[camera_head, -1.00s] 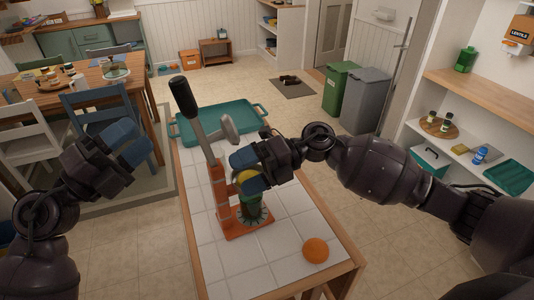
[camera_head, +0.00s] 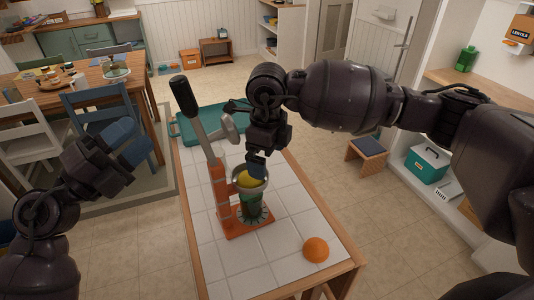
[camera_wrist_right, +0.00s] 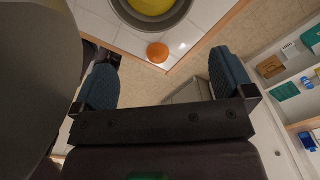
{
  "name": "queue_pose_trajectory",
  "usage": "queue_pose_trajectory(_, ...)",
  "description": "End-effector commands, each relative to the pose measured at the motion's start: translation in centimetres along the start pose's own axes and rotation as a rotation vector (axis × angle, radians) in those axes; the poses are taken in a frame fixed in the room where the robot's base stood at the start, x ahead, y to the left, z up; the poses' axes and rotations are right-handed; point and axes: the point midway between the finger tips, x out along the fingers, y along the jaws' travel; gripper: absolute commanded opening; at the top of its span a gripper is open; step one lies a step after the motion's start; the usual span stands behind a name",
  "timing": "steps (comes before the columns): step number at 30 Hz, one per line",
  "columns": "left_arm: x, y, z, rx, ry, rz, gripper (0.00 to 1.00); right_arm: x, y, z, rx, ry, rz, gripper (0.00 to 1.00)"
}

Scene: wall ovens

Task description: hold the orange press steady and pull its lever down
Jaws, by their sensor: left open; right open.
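The orange press (camera_head: 222,192) stands upright on the tiled table, its orange base (camera_head: 248,230) flat on the top. Its grey lever (camera_head: 198,130) with a black handle (camera_head: 184,96) points up. A yellow fruit piece (camera_head: 250,179) sits in the press's metal cup, above a dark green part (camera_head: 252,208); the cup also shows at the top of the right wrist view (camera_wrist_right: 182,22). My right gripper (camera_head: 258,166) is open and empty, just above and behind the cup. My left gripper (camera_head: 131,143) is open and empty, left of the press and apart from it.
A whole orange (camera_head: 316,250) lies near the table's front right edge. A teal tray (camera_head: 178,130) is at the table's far end, partly hidden by the lever and my right arm. White tiles (camera_head: 235,268) are clear around the press base. A dining table with chairs stands left.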

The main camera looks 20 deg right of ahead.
Motion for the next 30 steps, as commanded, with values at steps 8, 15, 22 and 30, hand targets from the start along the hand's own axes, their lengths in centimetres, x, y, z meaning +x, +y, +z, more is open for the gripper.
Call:
queue_pose_trajectory(8,0.0,0.0,0.0,0.000,0.000,0.000,0.43,3.7,0.1,0.0,0.000,0.002,0.005,1.00)
queue_pose_trajectory(15,0.0,0.0,0.0,0.000,0.000,0.000,0.43,7.4,0.1,0.0,0.000,0.001,0.005,1.00)
queue_pose_trajectory(22,0.0,0.0,0.0,0.000,0.000,0.000,0.43,9.8,0.1,0.0,-0.001,-0.001,0.005,1.00)
queue_pose_trajectory(30,0.0,0.0,0.0,0.000,0.000,0.000,0.43,10.5,0.1,0.0,-0.001,-0.002,0.004,1.00)
